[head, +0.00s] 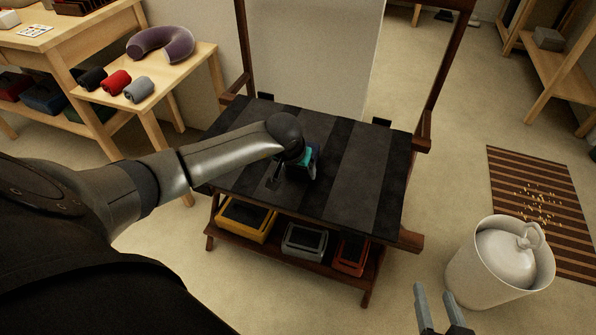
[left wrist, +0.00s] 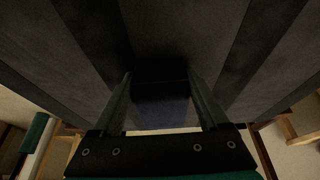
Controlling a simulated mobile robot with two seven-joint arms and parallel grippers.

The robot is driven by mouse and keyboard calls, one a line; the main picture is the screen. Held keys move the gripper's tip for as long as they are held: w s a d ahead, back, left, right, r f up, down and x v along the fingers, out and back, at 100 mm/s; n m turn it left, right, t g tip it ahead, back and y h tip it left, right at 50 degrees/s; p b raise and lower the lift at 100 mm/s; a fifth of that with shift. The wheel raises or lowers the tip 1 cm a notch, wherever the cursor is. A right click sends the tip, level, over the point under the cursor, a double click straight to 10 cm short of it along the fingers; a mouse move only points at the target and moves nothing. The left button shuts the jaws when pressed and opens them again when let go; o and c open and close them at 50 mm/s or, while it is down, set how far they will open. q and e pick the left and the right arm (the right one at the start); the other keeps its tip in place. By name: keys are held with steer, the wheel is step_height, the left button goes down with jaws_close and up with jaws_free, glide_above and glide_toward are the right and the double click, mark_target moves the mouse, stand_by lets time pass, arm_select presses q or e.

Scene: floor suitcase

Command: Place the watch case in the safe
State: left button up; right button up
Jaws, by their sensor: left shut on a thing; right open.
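My left gripper (head: 290,174) points down at the dark striped bench top. In the left wrist view its two fingers (left wrist: 162,100) are closed on a dark box-shaped thing (left wrist: 163,112), with a dull bluish face, which looks like the watch case. It is at or just above the bench surface; I cannot tell if it touches. In the head view it is mostly hidden by the hand. My right gripper (head: 438,312) is open and empty at the bottom edge, over the floor. I cannot pick out a safe for certain in either view.
The bench top (head: 350,165) is otherwise clear. Yellow (head: 246,219), grey (head: 304,240) and red (head: 351,255) trays sit on its lower shelf. A white bin (head: 480,280) stands right, near a striped mat (head: 545,200). A side table (head: 190,70) holds a neck pillow (head: 161,43) and rolled cloths.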

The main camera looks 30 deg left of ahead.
arm_select(q)
steer(key=shift+f, duration=0.15)
steer(key=shift+f, duration=0.1)
steer(key=o, duration=1.5)
